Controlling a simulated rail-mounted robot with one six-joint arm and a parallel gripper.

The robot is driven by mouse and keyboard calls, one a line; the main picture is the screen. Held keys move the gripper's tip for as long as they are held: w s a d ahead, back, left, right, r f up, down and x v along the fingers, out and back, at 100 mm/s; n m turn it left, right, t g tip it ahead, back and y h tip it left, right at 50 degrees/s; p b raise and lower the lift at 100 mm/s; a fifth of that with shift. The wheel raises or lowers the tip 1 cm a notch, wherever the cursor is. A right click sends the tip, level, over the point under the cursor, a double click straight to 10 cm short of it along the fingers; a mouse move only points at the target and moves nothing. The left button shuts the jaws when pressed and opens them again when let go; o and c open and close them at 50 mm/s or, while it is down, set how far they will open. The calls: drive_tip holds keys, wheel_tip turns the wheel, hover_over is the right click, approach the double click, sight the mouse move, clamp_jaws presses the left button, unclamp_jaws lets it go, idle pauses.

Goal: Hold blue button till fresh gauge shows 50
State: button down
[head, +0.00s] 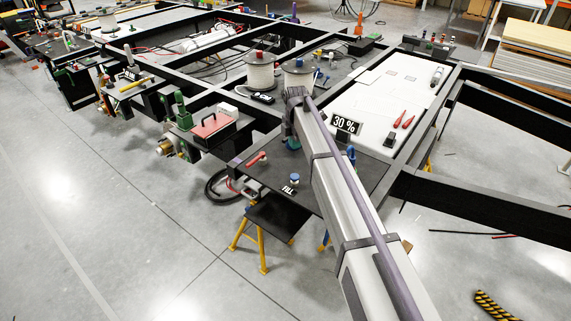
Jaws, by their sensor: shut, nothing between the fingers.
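The blue button (295,178) stands on the dark plate beside a small black label reading FILL (289,189). Its top is uncovered, and nothing is seen touching it. The gauge (346,124) is a black display reading 30 % in white, to the right of my arm. No label shows whether it is the fresh one. My arm crosses the picture from bottom right up to the middle, passing just right of the button. I cannot make out my gripper; it seems hidden behind the arm.
The dark plate (262,174) carries a red-handled valve (257,159). Two white spools (260,72) stand behind. A white panel (385,95) with red tools (403,120) lies right. Black chassis beams (480,205) surround the area.

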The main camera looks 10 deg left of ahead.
sight(295, 176)
drive_tip(key=n, duration=0.4)
drive_tip(key=shift+d, duration=0.15)
drive_tip(key=shift+s, duration=0.1)
wheel_tip(295, 176, down, 14)
drive_tip(key=b, duration=1.4)
drive_tip(key=shift+r, duration=0.1)
